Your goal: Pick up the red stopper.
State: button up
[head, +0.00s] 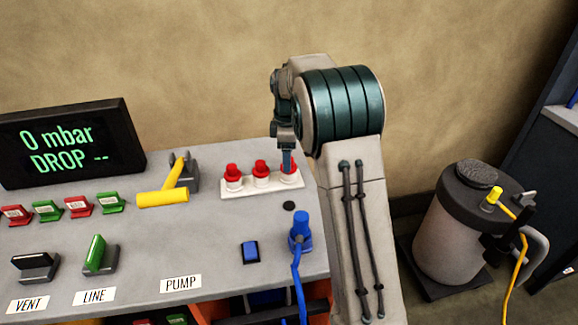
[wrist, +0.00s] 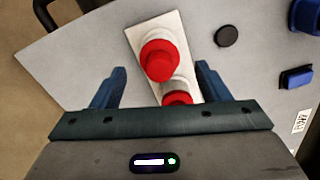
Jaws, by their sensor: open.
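Several parts sit on the grey console top, among them a white strip (head: 262,187) bearing three red stoppers on white bases: left (head: 232,171), middle (head: 260,168) and right (head: 290,169). My gripper (head: 287,160) points down at the right-hand stopper and partly hides it. In the wrist view, my gripper (wrist: 160,70) is open, with one blue finger on each side of that stopper (wrist: 160,60). The fingers look apart from it; their exact height is unclear. The middle stopper (wrist: 177,98) is partly hidden by my gripper's body.
A black disc (head: 289,206), a blue connector (head: 301,233) with a cable and a blue button (head: 250,251) lie in front of the strip. A yellow-handled lever (head: 163,198) stands to its left. A display (head: 68,142) reads "0 mbar DROP --". A canister (head: 455,225) stands right.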

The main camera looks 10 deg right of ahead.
notch_tip(320, 180, down, 2)
jog(key=shift+f, duration=0.1)
jog(key=c, duration=1.1)
jog(key=shift+o, duration=0.2)
